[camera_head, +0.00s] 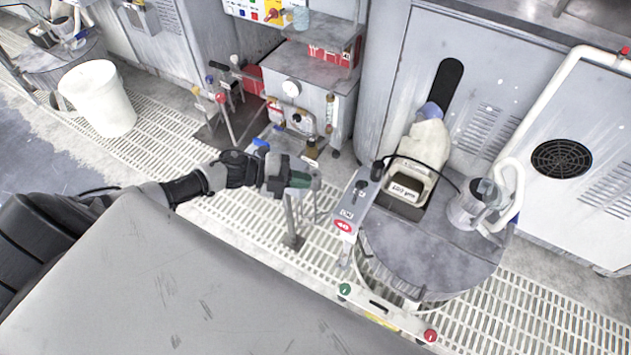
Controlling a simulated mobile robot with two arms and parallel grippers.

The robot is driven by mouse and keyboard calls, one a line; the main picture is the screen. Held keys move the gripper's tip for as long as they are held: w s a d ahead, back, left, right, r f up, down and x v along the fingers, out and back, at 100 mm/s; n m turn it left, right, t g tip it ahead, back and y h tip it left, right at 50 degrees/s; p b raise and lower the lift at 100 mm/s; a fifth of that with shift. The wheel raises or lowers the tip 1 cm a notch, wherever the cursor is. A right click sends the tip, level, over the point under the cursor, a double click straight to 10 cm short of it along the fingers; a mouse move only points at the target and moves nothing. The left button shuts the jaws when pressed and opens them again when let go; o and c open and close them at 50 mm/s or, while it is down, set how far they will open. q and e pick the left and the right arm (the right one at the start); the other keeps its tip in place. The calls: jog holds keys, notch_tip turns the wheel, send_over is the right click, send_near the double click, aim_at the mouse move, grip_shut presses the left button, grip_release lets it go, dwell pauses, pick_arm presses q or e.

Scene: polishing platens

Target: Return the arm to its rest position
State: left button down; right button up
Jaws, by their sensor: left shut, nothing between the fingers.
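My left arm (178,188) comes in from the left and reaches out over the floor grating. Its gripper (312,181) is at the picture's middle, left of the round polishing table. The gripper is shut and holds nothing. It appears apart from the table and the machines behind. The fingertips are small and partly merge with the grating behind them. My right gripper is not in view.
The round grey table (425,262) carries a labelled tray (408,187) and a clear jug (470,205). A control panel (346,215) stands at its left edge. A white bin (98,98) stands at upper left. A steel cabinet (318,85) stands behind the gripper.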

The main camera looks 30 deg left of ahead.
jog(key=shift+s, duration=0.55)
